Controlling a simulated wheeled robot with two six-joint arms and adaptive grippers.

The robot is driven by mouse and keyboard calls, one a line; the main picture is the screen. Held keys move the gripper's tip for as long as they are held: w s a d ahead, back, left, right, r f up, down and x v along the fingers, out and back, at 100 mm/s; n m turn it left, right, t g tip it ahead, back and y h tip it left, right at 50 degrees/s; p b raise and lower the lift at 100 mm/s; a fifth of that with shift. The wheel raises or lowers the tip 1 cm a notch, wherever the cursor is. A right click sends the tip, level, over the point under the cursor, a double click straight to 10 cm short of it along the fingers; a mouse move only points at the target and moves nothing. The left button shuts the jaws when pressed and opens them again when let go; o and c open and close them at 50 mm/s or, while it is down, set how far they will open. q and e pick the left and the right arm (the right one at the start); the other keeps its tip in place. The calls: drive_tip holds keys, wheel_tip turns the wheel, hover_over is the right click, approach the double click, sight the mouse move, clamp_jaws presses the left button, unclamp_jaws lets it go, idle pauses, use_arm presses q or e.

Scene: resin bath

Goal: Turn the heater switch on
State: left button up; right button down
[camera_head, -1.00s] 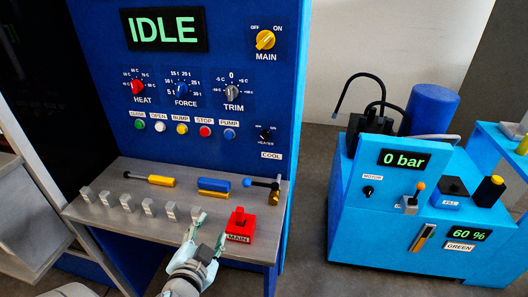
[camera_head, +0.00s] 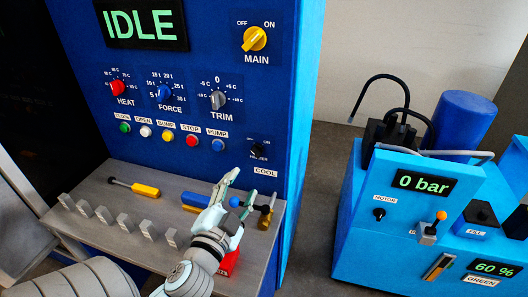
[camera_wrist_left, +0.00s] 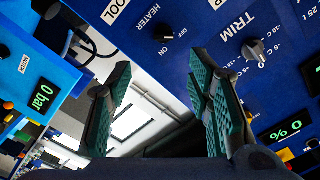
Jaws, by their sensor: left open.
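The heater switch (camera_head: 257,150) is a small black rotary knob low on the right side of the blue panel, above the COOL label. In the left wrist view the same heater switch (camera_wrist_left: 163,32) shows near the top, between the HEATER word and its OFF and ON marks. I cannot tell surely which mark it points to. My left gripper (camera_head: 239,186) is open and empty, just below the switch and in front of the panel. In the left wrist view its green-padded fingers (camera_wrist_left: 160,72) stand apart below the knob, not touching it.
The TRIM knob (camera_head: 218,99) and the PUMP button (camera_head: 218,145) are to the left of the switch. A blue pump unit (camera_head: 360,235) stands at right.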

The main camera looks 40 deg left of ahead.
sight(255, 154)
use_arm(q)
drive_tip(key=b+x, duration=0.1)
drive_tip(key=x, duration=0.3)
drive_tip(key=b+x, duration=0.1)
drive_tip(key=x, duration=0.2)
drive_tip(key=b+x, duration=0.1)
drive_tip(key=x, duration=0.3)
drive_tip(key=shift+w+a, duration=0.25)
drive_tip(key=shift+a, duration=0.15)
drive_tip(key=shift+w+r, duration=0.1)
drive_tip(key=shift+w, duration=0.15)
drive_tip(key=shift+a, duration=0.1)
use_arm(e)
drive_tip(key=f, duration=0.2)
drive_tip(key=s+f, duration=0.1)
drive_tip(key=f, duration=0.1)
use_arm(q)
clamp_jaws()
use_arm(e)
drive_tip(key=shift+s+r, duration=0.1)
